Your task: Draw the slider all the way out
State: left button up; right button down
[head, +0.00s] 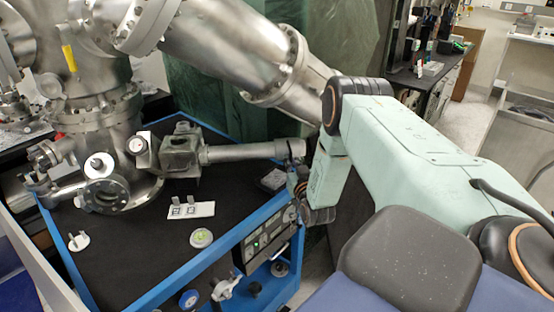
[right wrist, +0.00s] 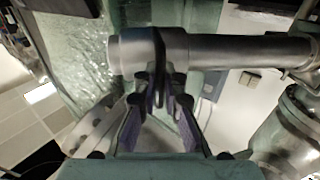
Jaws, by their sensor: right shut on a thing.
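The slider is a grey metal tube (head: 240,152) that runs level from a square metal block (head: 181,155) on the vacuum chamber out to the right. A thicker collar (head: 290,148) sits near its outer end. My right gripper (head: 297,176) is at this end, below the collar and partly hidden by its own arm. In the right wrist view the slider tube (right wrist: 245,51) runs off to the right, and my right gripper (right wrist: 160,85) is shut on a dark fin-like part under the collar. My left gripper is not in view.
The steel vacuum chamber (head: 100,130) stands on a black tabletop with a blue frame (head: 185,270). A white marker plate (head: 191,210) and a round disc (head: 201,238) lie below the tube. A large angled steel pipe (head: 235,55) passes above.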

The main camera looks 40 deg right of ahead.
jog(key=shift+s+d+f, duration=0.25)
jog(key=shift+s+d, duration=0.05)
jog(key=shift+s, duration=0.1)
jog(key=c, duration=1.5)
grip_release()
jog(key=shift+w+r, duration=0.1)
jog(key=shift+o, duration=0.2)
jog(key=shift+r, duration=0.1)
jog(key=v, duration=1.2)
